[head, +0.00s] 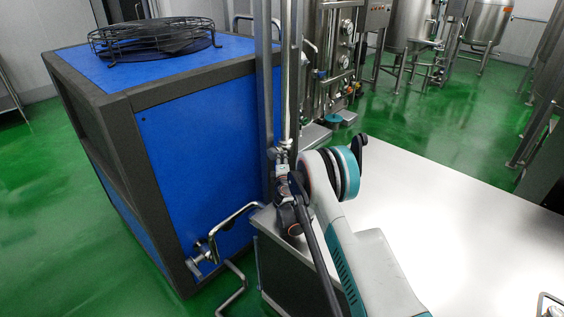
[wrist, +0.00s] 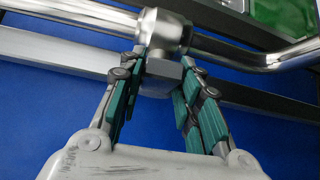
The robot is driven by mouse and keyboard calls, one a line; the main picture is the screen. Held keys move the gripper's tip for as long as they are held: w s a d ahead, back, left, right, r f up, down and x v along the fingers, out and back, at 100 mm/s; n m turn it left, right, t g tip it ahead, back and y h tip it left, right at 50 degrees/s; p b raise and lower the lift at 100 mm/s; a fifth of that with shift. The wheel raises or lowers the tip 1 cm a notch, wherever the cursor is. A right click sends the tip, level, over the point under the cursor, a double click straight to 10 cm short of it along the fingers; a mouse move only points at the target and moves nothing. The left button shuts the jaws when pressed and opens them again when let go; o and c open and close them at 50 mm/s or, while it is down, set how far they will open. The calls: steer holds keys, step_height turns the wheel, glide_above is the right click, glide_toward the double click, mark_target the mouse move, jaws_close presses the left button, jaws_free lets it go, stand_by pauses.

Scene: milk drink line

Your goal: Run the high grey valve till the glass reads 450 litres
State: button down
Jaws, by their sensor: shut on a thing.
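In the wrist view a bright steel pipe with a rounded valve body (wrist: 164,32) runs across the top. A grey block-shaped valve handle (wrist: 160,76) sits just below this body. My gripper (wrist: 158,72) has its teal-padded fingers on either side of the handle and is shut on it. In the head view my arm reaches to upright steel pipes (head: 287,85) beside the blue unit, and the arm's own links cover much of the valve there. I cannot make out a level glass or its reading in either view.
A large blue unit (head: 195,140) with a dark frame and a wire fan guard (head: 152,38) stands at the left. A bent pipe with a low valve (head: 203,255) sticks out at its lower corner. Steel tanks (head: 410,25) stand at the back. Green floor (head: 430,110) lies open between.

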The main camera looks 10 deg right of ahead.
steer(key=shift+w+a+r+n+g+h+p, duration=0.15)
steer(key=shift+r+n+g+p, duration=0.5)
steer(key=shift+g, duration=0.2)
steer(key=shift+w+a+r+n+g+h+p, duration=0.15)
steer(key=shift+r+n+g+p, duration=0.35)
steer(key=shift+r+n+g, duration=0.3)
steer(key=c, duration=1.2)
jaws_free()
steer(key=shift+o, duration=0.2)
steer(key=v, duration=1.2)
steer(key=shift+w, duration=0.1)
